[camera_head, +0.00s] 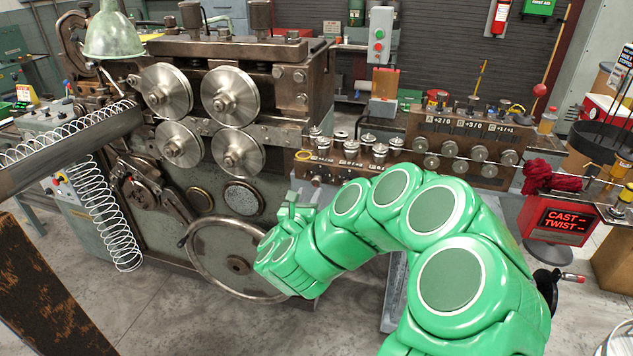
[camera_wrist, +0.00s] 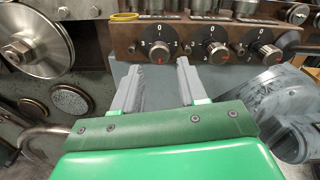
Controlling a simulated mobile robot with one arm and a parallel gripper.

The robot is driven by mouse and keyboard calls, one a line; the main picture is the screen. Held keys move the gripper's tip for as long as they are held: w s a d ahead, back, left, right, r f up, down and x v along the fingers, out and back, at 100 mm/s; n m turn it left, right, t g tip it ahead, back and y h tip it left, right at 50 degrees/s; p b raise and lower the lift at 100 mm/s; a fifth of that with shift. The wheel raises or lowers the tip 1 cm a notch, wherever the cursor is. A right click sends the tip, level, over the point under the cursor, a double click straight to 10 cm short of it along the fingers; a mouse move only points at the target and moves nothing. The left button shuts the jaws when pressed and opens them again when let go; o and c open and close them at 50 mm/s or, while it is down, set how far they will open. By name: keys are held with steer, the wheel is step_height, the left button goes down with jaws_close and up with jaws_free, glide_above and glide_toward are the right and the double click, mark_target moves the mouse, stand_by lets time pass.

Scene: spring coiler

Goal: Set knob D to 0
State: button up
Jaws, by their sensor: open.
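In the wrist view, a brown panel carries three dark ribbed knobs: a left knob (camera_wrist: 160,52), a middle knob (camera_wrist: 216,51) and a right knob (camera_wrist: 266,50). No letter D is legible, so I cannot tell which knob is D. My gripper (camera_wrist: 158,68) is open and empty, its two grey fingers pointing towards the panel just below the left knob, apparently not touching it. In the head view, my gripper (camera_head: 299,203) is below the panel, and my green arm hides most of the knobs.
Steel rollers (camera_head: 235,97) and a large handwheel (camera_head: 238,265) are left of my gripper. Coiled spring wire (camera_head: 103,215) hangs further left. A second panel with several round knobs (camera_head: 449,148) stands right. A CAST/TWIST display (camera_head: 565,220) is at far right.

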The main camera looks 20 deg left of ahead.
mark_target(316, 183)
steer(key=shift+w, duration=3.8)
steer(key=shift+c, duration=0.2)
steer(key=c, duration=0.7)
